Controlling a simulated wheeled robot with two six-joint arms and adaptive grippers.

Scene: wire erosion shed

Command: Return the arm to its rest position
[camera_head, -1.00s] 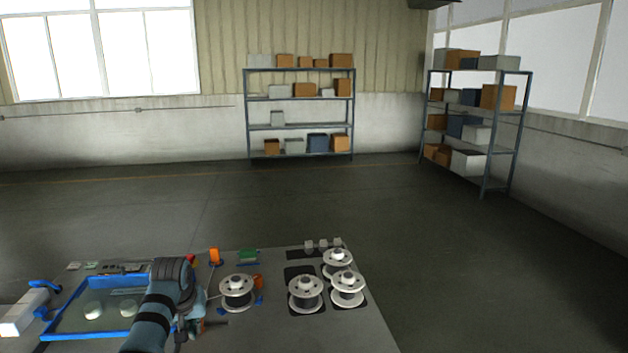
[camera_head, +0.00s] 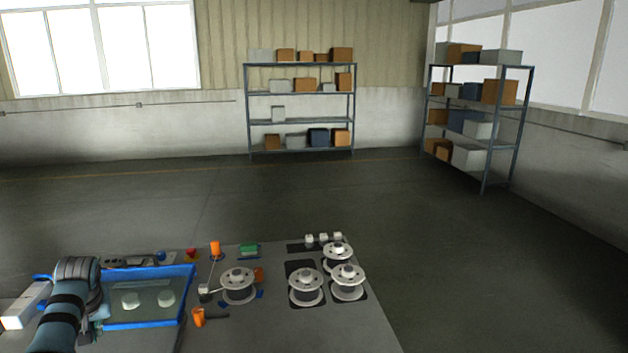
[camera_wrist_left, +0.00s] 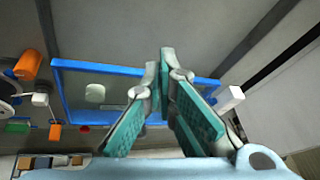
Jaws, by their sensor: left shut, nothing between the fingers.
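My left arm comes in from the lower left in the head view, with my left gripper (camera_head: 99,314) low over the left end of the blue-framed tray (camera_head: 190,290), mostly hidden behind my wrist. In the left wrist view my teal-padded gripper (camera_wrist_left: 161,75) is shut and empty, its fingers meeting at the tips. The blue frame (camera_wrist_left: 100,67) lies beyond the fingers there. My right gripper is not in view.
White spools (camera_head: 239,285) stand at the middle and right of the grey table. A white block (camera_head: 22,308) is left of my arm. Shelves (camera_head: 300,122) stand far off by the wall.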

